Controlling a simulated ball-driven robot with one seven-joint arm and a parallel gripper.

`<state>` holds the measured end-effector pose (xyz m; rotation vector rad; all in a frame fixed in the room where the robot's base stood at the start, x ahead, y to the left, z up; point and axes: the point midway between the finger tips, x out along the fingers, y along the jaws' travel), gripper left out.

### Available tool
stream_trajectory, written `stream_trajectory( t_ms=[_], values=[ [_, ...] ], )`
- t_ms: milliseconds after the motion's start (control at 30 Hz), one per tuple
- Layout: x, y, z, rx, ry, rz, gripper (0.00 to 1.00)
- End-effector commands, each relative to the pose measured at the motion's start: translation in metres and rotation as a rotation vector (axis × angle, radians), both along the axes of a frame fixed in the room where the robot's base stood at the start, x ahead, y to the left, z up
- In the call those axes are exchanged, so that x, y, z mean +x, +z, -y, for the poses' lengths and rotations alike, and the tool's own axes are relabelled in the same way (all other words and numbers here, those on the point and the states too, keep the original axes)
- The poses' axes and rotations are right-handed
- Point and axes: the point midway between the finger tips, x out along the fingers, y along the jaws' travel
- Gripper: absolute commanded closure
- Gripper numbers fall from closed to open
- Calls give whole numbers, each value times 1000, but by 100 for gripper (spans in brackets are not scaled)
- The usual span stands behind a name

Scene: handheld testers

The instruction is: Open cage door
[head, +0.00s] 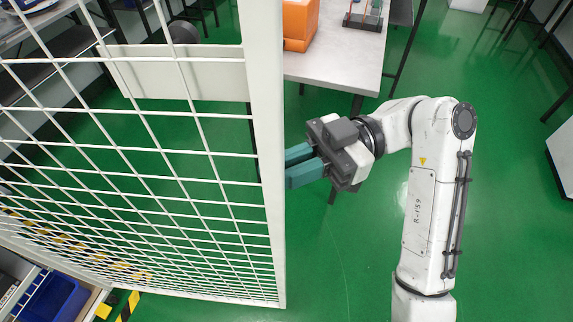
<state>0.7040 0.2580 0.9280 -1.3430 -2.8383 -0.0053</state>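The cage door (265,150) is a panel of white wire mesh with a wide white upright along its right edge. It fills the left half of the head view, and green floor shows through the mesh. A pale plate (180,73) spans the upper part of the door. My gripper (291,167) is right of the upright, its teal fingers pointing left at the door's edge. The fingertips end at the upright's right side, where they may be hidden behind it. I cannot see whether they touch it or hold anything. No handle is clearly visible.
A light-topped table (335,60) with an orange case (300,22) stands behind the gripper. A blue bin (55,298) sits at lower left, near yellow-black striped marking (127,305). Benches line the upper left. Green floor (520,220) is open to the right of my arm.

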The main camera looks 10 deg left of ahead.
Motion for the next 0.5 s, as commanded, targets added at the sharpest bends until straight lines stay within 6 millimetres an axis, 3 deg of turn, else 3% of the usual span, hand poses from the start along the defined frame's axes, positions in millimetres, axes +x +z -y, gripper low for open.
stream_trajectory(
  t_ms=[167,500],
  values=[
    [-4,1,-6,0,12,0,70],
    [2,0,1,-1,7,0,70]
  ],
)
